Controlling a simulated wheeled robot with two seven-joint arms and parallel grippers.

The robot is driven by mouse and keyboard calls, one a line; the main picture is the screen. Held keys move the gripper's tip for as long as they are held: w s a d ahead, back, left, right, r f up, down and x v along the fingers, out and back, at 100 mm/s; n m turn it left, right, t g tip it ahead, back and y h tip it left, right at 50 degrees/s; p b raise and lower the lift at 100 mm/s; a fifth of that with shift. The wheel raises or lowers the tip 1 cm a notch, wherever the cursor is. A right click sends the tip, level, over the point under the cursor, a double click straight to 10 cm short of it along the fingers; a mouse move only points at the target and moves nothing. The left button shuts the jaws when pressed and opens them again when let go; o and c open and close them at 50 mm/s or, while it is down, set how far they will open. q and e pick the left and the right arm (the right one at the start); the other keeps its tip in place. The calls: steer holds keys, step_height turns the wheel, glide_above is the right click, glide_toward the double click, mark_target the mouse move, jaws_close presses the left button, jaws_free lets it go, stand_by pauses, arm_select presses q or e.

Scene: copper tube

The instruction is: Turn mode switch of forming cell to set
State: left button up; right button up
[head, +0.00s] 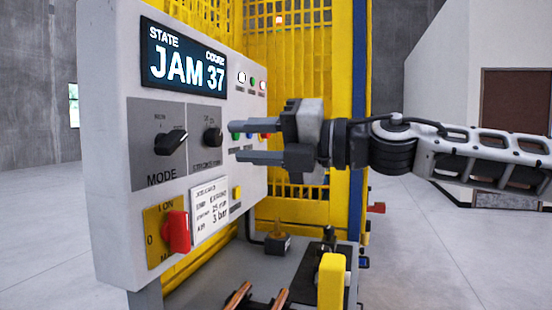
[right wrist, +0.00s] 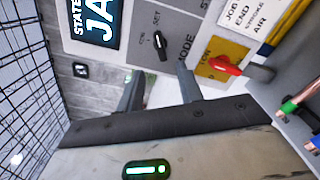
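The mode switch (head: 171,142) is a black knob on a dark grey plate marked MODE, on the left part of the forming cell's pale panel (head: 115,105). It also shows in the right wrist view (right wrist: 157,46), ahead of the fingertips. Its bar is tilted in the head view; I cannot tell surely which mark it points at. My right gripper (head: 235,141) is open and empty, its two fingers apart, pointing left in front of the panel, to the right of the mode switch. Its open fingers also show in the wrist view (right wrist: 157,75). My left gripper is not in view.
A second black knob (head: 213,137) sits beside the mode switch. Above is a display (head: 183,60) reading STATE JAM 37. Below is a red switch (head: 177,230) on yellow. Small buttons lie near my fingers. Yellow fencing (head: 290,65) stands behind; copper tubes (head: 240,296) lie below.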

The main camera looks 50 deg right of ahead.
steer(key=v, duration=0.3)
steer(key=shift+s+d+b, duration=0.1)
steer(key=shift+s+b, duration=0.2)
steer(key=shift+b, duration=0.1)
